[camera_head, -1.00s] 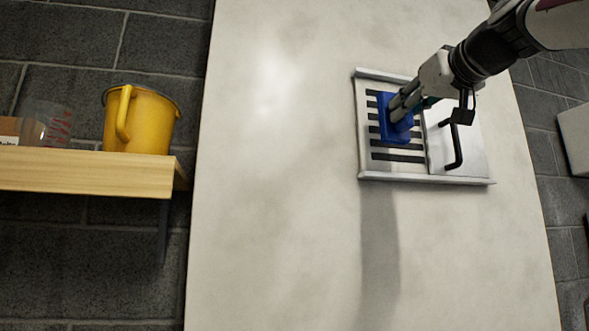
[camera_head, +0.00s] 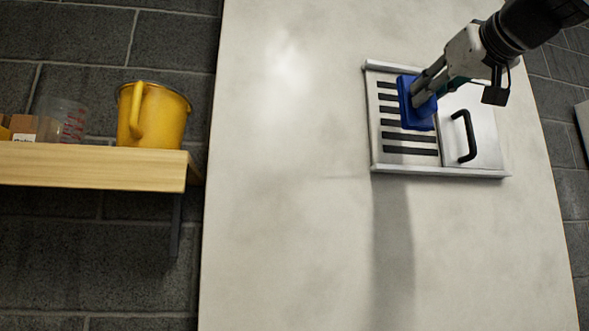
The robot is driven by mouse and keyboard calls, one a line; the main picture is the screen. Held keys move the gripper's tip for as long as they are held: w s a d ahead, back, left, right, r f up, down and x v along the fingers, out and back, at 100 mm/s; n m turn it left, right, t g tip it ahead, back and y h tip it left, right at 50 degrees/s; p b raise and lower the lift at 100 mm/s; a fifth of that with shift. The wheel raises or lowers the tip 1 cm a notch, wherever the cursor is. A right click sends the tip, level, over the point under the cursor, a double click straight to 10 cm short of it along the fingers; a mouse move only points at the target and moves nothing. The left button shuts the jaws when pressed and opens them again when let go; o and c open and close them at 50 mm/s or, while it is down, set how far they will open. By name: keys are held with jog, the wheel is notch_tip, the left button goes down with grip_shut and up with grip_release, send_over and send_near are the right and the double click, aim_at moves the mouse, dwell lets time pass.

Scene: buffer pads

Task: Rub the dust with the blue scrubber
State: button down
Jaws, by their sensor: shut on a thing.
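The blue scrubber (camera_head: 412,108) is in my gripper (camera_head: 428,88), which is shut on it. The scrubber is in front of the right part of a slotted vent (camera_head: 398,152) with dark horizontal bars, set in a pale wall panel. I cannot tell whether the scrubber touches the vent. A silver sliding cover (camera_head: 485,135) with a black handle (camera_head: 464,136) sits at the vent's right side, leaving the slots uncovered. I cannot make out dust clearly; faint grey smudges mark the pale panel (camera_head: 290,210).
A wooden shelf (camera_head: 90,168) at the left holds a yellow pitcher (camera_head: 152,118), a clear measuring cup (camera_head: 62,118) and a small cardboard box (camera_head: 22,126). Metal rails (camera_head: 440,172) edge the vent above and below. The panel left of the vent is bare.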

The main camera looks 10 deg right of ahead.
jog(key=shift+w, duration=0.1)
jog(key=shift+w+f, duration=0.2)
jog(key=shift+w, duration=3.15)
jog(key=shift+w+p, duration=0.5)
jog(key=shift+w, duration=0.45)
